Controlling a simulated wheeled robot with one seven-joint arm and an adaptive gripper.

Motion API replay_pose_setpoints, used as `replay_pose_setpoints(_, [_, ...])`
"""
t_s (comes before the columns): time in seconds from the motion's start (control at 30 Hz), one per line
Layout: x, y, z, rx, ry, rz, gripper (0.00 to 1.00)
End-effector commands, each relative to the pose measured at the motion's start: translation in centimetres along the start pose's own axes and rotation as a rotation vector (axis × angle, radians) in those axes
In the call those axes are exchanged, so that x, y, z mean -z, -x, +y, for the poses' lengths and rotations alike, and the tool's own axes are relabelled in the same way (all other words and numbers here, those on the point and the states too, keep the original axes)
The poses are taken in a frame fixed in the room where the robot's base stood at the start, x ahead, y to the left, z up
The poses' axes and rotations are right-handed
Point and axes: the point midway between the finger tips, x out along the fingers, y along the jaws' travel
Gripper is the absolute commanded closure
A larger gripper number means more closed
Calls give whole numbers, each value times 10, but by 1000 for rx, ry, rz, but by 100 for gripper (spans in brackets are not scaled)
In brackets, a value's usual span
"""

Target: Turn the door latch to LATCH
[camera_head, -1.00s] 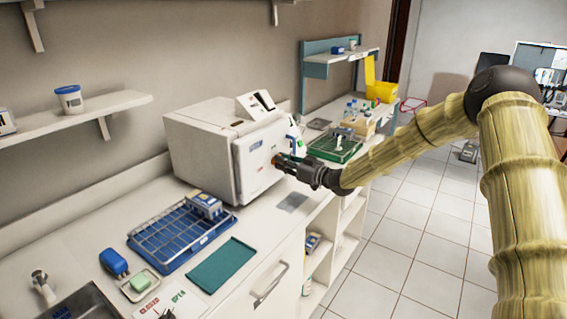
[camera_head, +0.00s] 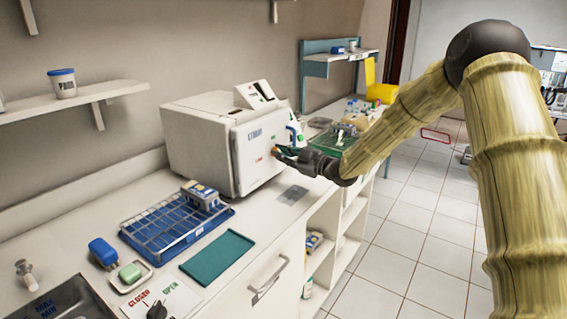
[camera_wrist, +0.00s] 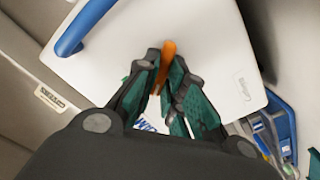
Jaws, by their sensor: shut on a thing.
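The white steriliser (camera_head: 205,135) stands on the counter, and its door (camera_head: 250,170) looks closed. The orange door latch (camera_wrist: 168,52) shows in the wrist view, standing up between my fingertips. In the head view my gripper (camera_head: 278,152) reaches the door front from the right and mostly hides the latch. My gripper (camera_wrist: 164,82) has dark fingers with green pads, shut on the orange latch. A blue door handle (camera_wrist: 85,27) is at upper left in the wrist view. My gripper covers part of the door lettering, so I cannot read the latch's setting.
A blue wire rack (camera_head: 165,228) and a teal mat (camera_head: 217,257) lie on the counter before the steriliser. A green tray (camera_head: 338,143) is behind my gripper. A shelf (camera_head: 95,92) is on the wall. Open tiled floor lies right of the counter.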

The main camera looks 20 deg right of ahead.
Motion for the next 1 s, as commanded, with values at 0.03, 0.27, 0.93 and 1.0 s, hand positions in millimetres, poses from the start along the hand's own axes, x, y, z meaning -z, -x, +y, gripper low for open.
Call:
replay_pose_setpoints(0.03, [-1, -3, -1, -3, 51, 5, 100])
replay_pose_setpoints(0.27, [0, -3, -2, -5, 271, 5, 100])
replay_pose_setpoints(0.93, [0, -3, -2, -9, 828, 4, 100])
replay_pose_setpoints(1.0, [1, -3, -2, -10, 862, 5, 100])
